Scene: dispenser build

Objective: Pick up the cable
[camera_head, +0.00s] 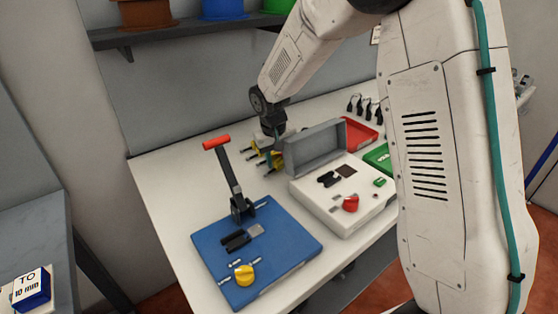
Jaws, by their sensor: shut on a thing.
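My gripper (273,142) is over the back of the white table, behind the grey raised lid. It is small in view, and its fingertips are partly hidden. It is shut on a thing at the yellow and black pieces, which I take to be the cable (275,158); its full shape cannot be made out. More yellow pieces with black ends (252,153) stick out to the left of my gripper.
A blue base (290,235) with an upright red-handled lever (217,143) and a yellow knob is at front left. A white box (335,222) with a grey lid (316,146) and red knob stands right of it. A red tray (362,133) and several black cable-like pieces (365,105) are behind.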

